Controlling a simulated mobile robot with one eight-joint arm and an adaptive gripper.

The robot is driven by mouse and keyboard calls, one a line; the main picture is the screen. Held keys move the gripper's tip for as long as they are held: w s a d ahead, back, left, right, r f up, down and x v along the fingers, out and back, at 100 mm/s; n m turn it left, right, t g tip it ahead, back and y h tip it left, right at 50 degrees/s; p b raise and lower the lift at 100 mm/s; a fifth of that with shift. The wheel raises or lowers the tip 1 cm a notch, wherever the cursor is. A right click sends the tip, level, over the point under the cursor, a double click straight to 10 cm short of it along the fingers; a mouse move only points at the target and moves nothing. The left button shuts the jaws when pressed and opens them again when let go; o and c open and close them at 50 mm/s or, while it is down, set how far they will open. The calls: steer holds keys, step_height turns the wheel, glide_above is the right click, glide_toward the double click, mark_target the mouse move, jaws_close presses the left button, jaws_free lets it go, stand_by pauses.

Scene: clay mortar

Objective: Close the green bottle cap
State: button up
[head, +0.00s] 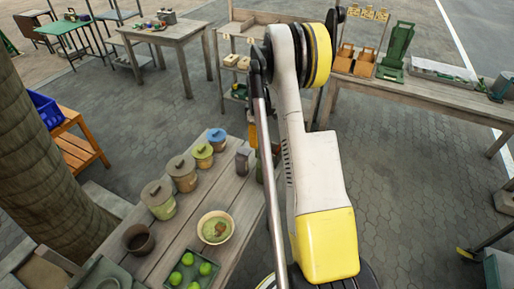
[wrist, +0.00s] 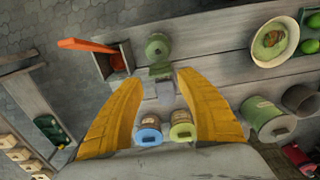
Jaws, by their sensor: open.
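A green bottle (wrist: 158,46) stands on the wooden table, just beyond my fingertips in the wrist view. A green part (wrist: 160,69) sticks out from its near side; whether this is its cap, and how it sits, I cannot tell clearly. My gripper (wrist: 160,78) is open, its two yellow fingers spread over the table edge. A small grey container (wrist: 165,91) shows between the fingers, below the bottle. In the head view my arm hides the gripper and most of the bottle.
Blue-lidded (wrist: 148,130) and yellow-green (wrist: 181,127) jars stand close below the fingers. A larger green jar (wrist: 268,118) is right of them. A box (wrist: 116,62) with an orange-handled tool (wrist: 88,45) is left of the bottle. A bowl (head: 215,228) stands on the table.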

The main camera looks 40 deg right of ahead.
mark_target(258, 151)
steer(key=shift+f, duration=2.35)
jaws_close()
